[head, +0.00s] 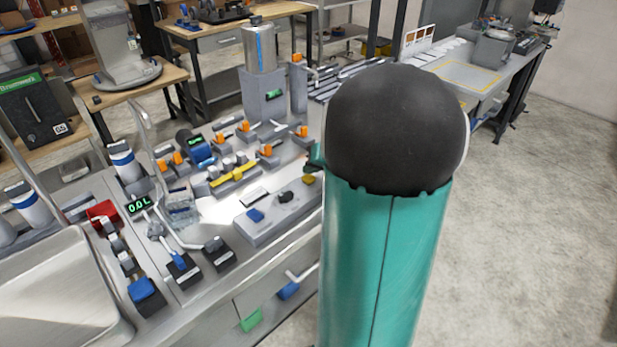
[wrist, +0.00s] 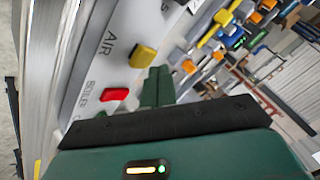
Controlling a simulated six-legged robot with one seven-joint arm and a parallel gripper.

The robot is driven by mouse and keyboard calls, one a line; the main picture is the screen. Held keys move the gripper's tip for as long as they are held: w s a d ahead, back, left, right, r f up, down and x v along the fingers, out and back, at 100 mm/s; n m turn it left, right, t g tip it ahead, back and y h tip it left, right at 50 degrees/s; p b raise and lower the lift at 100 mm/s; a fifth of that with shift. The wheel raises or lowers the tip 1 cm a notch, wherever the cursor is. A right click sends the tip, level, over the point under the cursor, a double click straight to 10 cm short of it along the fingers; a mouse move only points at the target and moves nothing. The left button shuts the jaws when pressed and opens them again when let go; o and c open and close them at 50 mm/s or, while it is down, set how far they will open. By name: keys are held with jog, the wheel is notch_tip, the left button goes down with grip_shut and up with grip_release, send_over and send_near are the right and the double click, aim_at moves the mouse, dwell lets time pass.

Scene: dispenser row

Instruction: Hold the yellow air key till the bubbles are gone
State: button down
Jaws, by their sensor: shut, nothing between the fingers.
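The yellow air key (wrist: 143,56) sits on a pale panel beside the printed word AIR in the wrist view. It also shows in the head view as a small yellow block (head: 308,180) at the right end of a grey box. My gripper (wrist: 160,72) is shut and empty, its teal fingertips just right of the yellow key. I cannot tell whether they touch it. In the head view my dark and teal arm hides most of my gripper; only a teal bit (head: 316,158) shows near the key. I cannot make out any bubbles.
A red key (wrist: 114,94) sits close to the yellow key on the same panel. The box also has a blue key (head: 256,215) and a dark knob (head: 285,197). Several orange-handled valves, a yellow bar (head: 233,174) and a green display (head: 139,205) crowd the bench.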

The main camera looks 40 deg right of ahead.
aim_at(312, 179)
jog(key=shift+f, duration=0.3)
jog(key=shift+f, duration=0.55)
dwell(0.6)
jog(key=shift+r, duration=0.1)
dwell(1.1)
jog(key=shift+r, duration=0.9)
jog(key=shift+r, duration=2.5)
